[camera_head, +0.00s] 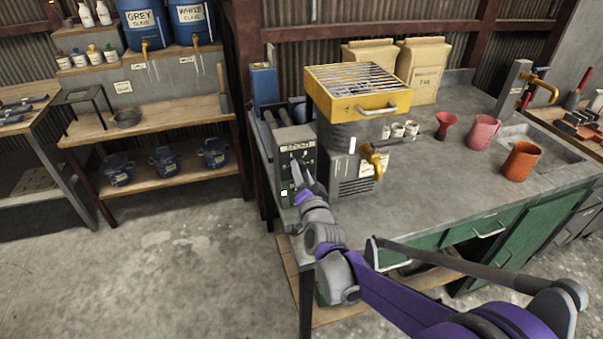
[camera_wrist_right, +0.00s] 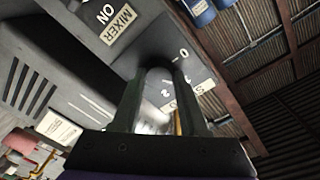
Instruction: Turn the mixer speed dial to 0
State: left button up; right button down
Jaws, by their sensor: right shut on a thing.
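The mixer's dark control panel (camera_head: 306,147) is on the left front of the grey machine with the yellow grated top (camera_head: 358,108). My right gripper (camera_head: 297,176) is at this panel, and in the right wrist view its fingers (camera_wrist_right: 158,75) are shut on the speed dial. The fingers mostly hide the dial, so its pointer position cannot be told. A scale with a 0 (camera_wrist_right: 183,54) and further marks shows just right of the fingers. A MIXER label (camera_wrist_right: 116,27) with ON above it is at upper left. My left gripper is not in view.
A yellow-handled spigot (camera_head: 375,160) sticks out right of the panel. Shelves with buckets (camera_head: 190,22) are at the left back. The floor between is clear.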

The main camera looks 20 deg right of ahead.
jog(key=n+b, duration=0.1)
jog(key=n, duration=0.1)
jog(key=shift+f+n, duration=0.1)
jog(key=shift+n, duration=0.2)
jog(key=n, duration=0.2)
jog(key=shift+n, duration=0.4)
jog(key=n+y+b, duration=0.1)
jog(key=n, duration=0.5)
jog(key=shift+n+t, duration=0.3)
jog(key=shift+t, duration=0.1)
jog(key=shift+c, duration=2.2)
grip_release()
